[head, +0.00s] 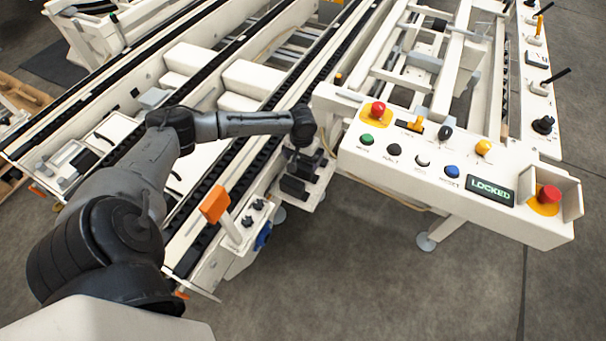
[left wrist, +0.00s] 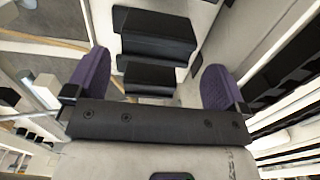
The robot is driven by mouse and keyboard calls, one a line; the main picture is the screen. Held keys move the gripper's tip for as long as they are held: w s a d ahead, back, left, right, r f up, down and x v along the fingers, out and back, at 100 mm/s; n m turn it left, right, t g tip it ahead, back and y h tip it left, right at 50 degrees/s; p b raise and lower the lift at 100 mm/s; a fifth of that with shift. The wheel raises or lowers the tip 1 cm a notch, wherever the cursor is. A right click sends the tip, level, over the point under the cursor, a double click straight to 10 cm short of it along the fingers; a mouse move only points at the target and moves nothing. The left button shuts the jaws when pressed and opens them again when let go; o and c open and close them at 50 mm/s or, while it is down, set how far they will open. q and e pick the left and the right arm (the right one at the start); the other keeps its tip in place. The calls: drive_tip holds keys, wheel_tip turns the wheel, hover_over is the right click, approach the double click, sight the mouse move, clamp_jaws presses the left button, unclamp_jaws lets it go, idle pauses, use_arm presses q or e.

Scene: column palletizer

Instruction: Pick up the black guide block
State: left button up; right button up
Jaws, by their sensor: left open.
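Two black blocks stand on a cream shelf in the left wrist view: a larger upper block (left wrist: 157,36) and a lower block (left wrist: 150,79). I cannot tell which of them is the guide block. My left gripper (left wrist: 152,82) is open, with its purple fingers to the left and right of the lower block and gaps showing on both sides. In the head view the left gripper (head: 303,158) points down over the small shelf, close to the dark blocks (head: 294,187). The fingers are too small and dark there to make out. My right gripper is not in view.
A control panel (head: 440,175) with coloured buttons and a LOCKED display (head: 491,191) stands right of the shelf. An orange paddle (head: 214,204) rises at left, near the conveyor end. Conveyor rails (head: 205,190) run behind. Open floor (head: 340,270) lies in front.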

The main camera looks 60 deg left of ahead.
sight(302, 166)
use_arm(q)
drive_tip(key=shift+f, duration=0.7)
wheel_tip(302, 166, down, 5)
drive_tip(key=b, duration=0.5)
drive_tip(key=shift+d, duration=0.15)
drive_tip(key=c, duration=0.8)
drive_tip(key=shift+r, duration=0.15)
